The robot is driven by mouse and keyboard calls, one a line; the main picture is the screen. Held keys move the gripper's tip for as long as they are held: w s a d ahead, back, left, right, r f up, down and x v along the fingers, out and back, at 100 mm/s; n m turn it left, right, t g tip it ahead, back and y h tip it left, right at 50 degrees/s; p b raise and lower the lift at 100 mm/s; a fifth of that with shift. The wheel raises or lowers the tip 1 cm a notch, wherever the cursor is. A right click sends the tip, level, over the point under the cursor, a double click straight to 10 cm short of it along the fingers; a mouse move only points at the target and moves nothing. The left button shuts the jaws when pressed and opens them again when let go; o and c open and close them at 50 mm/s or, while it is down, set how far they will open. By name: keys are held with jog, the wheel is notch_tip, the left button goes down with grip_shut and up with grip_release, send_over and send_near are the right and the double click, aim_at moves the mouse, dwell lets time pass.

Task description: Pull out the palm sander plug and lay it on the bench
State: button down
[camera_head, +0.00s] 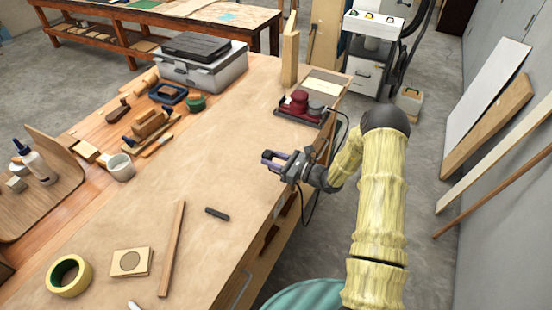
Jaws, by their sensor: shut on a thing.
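The palm sander (299,103) is red and dark grey and sits in a dark tray at the bench's far right edge. Its black cord (346,124) loops over that edge, and a length of cord hangs below my gripper beside the bench front. My gripper (268,161), with purple fingers, is over the bench near its right edge, pointing left. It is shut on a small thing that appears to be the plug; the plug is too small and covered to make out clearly. The bench (215,150) has a brown top.
A small black bar (217,214), a wood strip (172,248), a sanding-disc block (131,262) and a yellow tape roll (69,276) lie at the front. A mug (120,167), planes and a grey case (200,70) stand left and back. The bench middle is clear.

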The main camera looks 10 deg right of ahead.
aim_at(274, 177)
jog(key=shift+w, duration=0.35)
jog(key=shift+s+d, duration=0.2)
jog(key=shift+s, duration=0.35)
jog(key=shift+d+f, duration=0.1)
jog(key=shift+f, duration=0.15)
jog(key=shift+w+f+b, duration=0.15)
jog(key=shift+f+b, duration=1.8)
jog(key=shift+f, duration=1)
jog(key=c, duration=0.9)
grip_release()
jog(key=shift+f, duration=0.1)
